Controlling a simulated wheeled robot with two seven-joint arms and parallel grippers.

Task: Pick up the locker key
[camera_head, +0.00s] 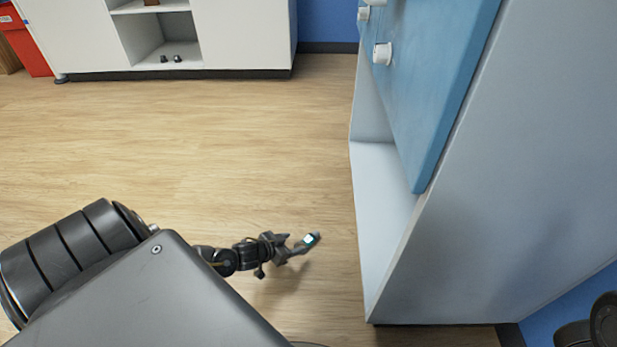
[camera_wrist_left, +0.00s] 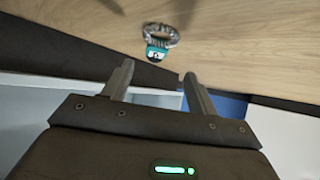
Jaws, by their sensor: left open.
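The locker key (camera_wrist_left: 158,45) shows in the left wrist view as a grey coiled band with a teal and white tag, against the wood floor. In the head view it appears as a small teal and white patch (camera_head: 309,240) right by the tips of my left gripper (camera_head: 297,246). My left gripper is open and empty; in the wrist view its fingers (camera_wrist_left: 156,72) point toward the key, which lies just beyond the tips, roughly centred between them. The exact gap is hard to judge. My right gripper is not in view.
A pale locker cabinet (camera_head: 530,170) with an open blue door (camera_head: 430,90) stands close on the right. White shelving (camera_head: 240,35) stands at the back, with a red bin (camera_head: 28,45) at its left. The wood floor (camera_head: 190,150) between is clear.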

